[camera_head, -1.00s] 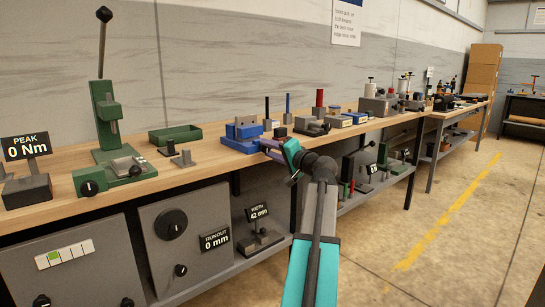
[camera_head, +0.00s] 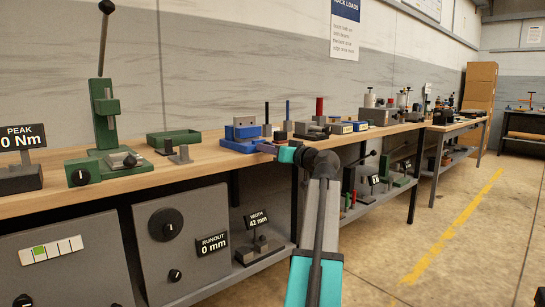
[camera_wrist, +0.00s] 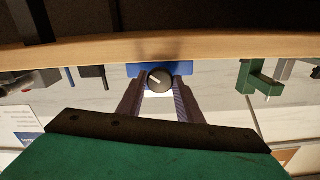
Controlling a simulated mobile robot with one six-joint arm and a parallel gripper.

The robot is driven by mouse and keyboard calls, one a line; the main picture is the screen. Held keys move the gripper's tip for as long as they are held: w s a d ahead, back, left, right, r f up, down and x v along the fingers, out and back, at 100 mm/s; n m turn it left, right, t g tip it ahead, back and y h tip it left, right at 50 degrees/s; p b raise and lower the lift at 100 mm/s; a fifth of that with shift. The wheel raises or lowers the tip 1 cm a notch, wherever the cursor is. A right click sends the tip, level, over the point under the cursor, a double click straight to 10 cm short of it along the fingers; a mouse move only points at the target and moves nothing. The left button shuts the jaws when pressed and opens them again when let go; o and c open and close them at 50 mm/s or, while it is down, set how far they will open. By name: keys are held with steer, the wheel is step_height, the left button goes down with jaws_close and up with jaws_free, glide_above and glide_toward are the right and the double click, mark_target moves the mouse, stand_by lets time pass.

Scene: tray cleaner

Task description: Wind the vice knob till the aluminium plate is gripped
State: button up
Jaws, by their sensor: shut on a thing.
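The blue vice (camera_head: 240,133) stands at the front edge of the wooden bench, left of my gripper. A light grey piece (camera_head: 244,121) shows at its top; I take it for the aluminium plate, and whether the jaws touch it cannot be told. In the wrist view the vice's blue body (camera_wrist: 183,68) lies behind the round dark knob (camera_wrist: 159,80), which has a pale pointer line. My gripper (camera_wrist: 159,90) has one finger on each side of the knob and is shut on it. In the head view my gripper (camera_head: 267,149) reaches the vice's front, and the knob is hidden.
Along the wooden bench (camera_head: 135,182) stand a green press (camera_head: 105,112), a green tray (camera_head: 174,137) and small fixtures right of the vice. The concrete floor on the right is clear.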

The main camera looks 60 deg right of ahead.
steer(key=shift+s+d+f+n+b, duration=0.1)
steer(key=shift+n+b, duration=0.7)
steer(key=shift+n, duration=0.3)
steer(key=shift+s+d+f+n+b, duration=0.1)
steer(key=shift+n+b, duration=0.65)
steer(key=shift+n, duration=0.35)
steer(key=o, duration=1)
steer(key=shift+r, duration=0.1)
steer(key=shift+o, duration=0.2)
steer(key=shift+w+a, duration=0.1)
steer(key=shift+a+r, duration=0.1)
steer(key=p+v, duration=0.5)
steer(key=v, duration=0.8)
steer(key=shift+s, duration=0.35)
